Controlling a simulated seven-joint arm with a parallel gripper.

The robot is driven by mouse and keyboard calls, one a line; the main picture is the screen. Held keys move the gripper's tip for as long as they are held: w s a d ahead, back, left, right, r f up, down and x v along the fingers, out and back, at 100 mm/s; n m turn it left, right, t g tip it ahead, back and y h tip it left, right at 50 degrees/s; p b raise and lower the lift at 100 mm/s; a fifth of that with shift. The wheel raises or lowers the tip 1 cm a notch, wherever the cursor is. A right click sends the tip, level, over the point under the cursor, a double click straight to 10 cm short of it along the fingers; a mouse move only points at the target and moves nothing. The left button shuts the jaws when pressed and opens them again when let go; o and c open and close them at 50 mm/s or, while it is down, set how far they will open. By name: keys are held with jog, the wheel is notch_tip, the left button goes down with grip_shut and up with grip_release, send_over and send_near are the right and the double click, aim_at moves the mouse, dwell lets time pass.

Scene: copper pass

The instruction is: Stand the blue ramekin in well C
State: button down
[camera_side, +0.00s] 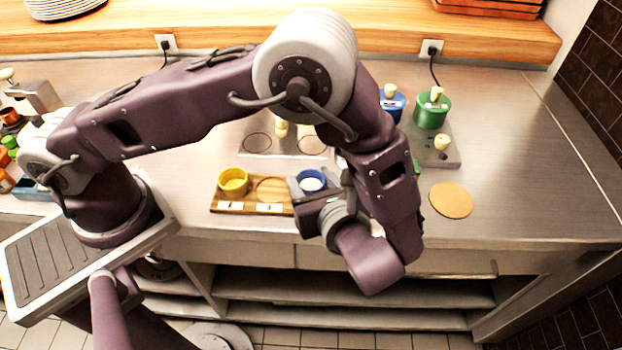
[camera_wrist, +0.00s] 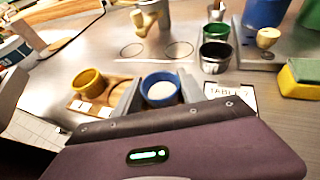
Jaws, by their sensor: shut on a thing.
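The blue ramekin (camera_side: 311,181) has pale contents and looks upright. It also shows in the wrist view (camera_wrist: 160,92), between the two grey fingers of my gripper (camera_wrist: 158,84), which is shut on it. In the side view my gripper (camera_side: 313,184) is at the right part of the wooden board (camera_side: 222,206). A yellow ramekin (camera_side: 233,181) stands in the board's left well. The middle well (camera_side: 270,189) is empty. The right part of the board is hidden by my gripper and the ramekin. I cannot tell whether the ramekin touches the board. The label letters are too small to read.
A grey plate with ring marks (camera_side: 257,144) lies behind the board. A blue pot (camera_side: 392,104) and a green pot (camera_side: 432,111) stand behind right. A round tan mat (camera_side: 451,200) lies right. A table card (camera_wrist: 232,93) and a yellow-green sponge (camera_wrist: 300,79) are right of the ramekin.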

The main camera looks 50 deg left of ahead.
jog(key=c, duration=0.7)
grip_release()
jog(key=shift+o, duration=0.2)
